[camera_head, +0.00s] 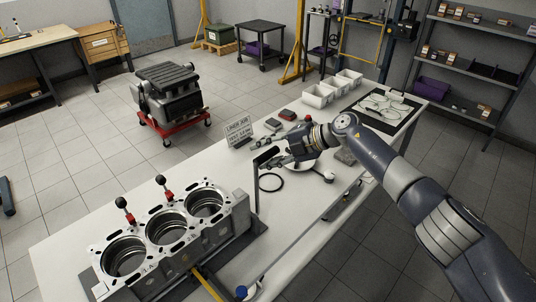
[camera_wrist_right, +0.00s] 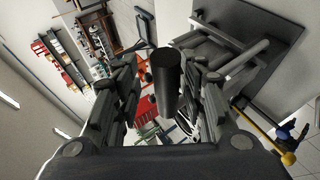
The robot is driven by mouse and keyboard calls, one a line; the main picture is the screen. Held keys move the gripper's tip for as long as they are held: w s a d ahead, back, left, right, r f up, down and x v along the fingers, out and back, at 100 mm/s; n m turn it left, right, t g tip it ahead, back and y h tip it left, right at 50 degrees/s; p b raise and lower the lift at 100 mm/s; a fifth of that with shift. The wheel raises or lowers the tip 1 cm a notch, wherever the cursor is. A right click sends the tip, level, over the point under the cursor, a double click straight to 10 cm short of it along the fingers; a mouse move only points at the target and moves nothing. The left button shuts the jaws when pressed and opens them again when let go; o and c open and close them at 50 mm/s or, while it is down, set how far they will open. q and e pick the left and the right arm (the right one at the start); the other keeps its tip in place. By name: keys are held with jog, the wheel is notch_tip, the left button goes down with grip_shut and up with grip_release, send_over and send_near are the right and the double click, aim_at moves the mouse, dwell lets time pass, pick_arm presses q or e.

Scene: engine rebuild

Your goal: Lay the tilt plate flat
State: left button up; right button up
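The engine block (camera_head: 165,235), with three open bores, stands on a dark plate (camera_head: 238,249) at the near left of the bench. I cannot tell for sure that this is the tilt plate, or how far it is tilted. A thin grey upright post (camera_head: 255,195) stands at the block's right end. My right gripper (camera_head: 264,158) is by the top of this post. In the right wrist view its fingers (camera_wrist_right: 169,85) are apart, with a dark round bar (camera_wrist_right: 165,80) between them and gaps on both sides. My left gripper is out of view.
A black ring (camera_head: 270,182), a small sign (camera_head: 238,132) and white bins (camera_head: 318,96) are on the bench (camera_head: 80,208). A yellow bar (camera_head: 207,284) and a blue knob (camera_head: 241,292) are at the near edge.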

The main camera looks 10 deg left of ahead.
jog(key=shift+f, duration=0.15)
jog(key=shift+d, duration=0.25)
jog(key=v, duration=1.1)
jog(key=shift+r, duration=0.3)
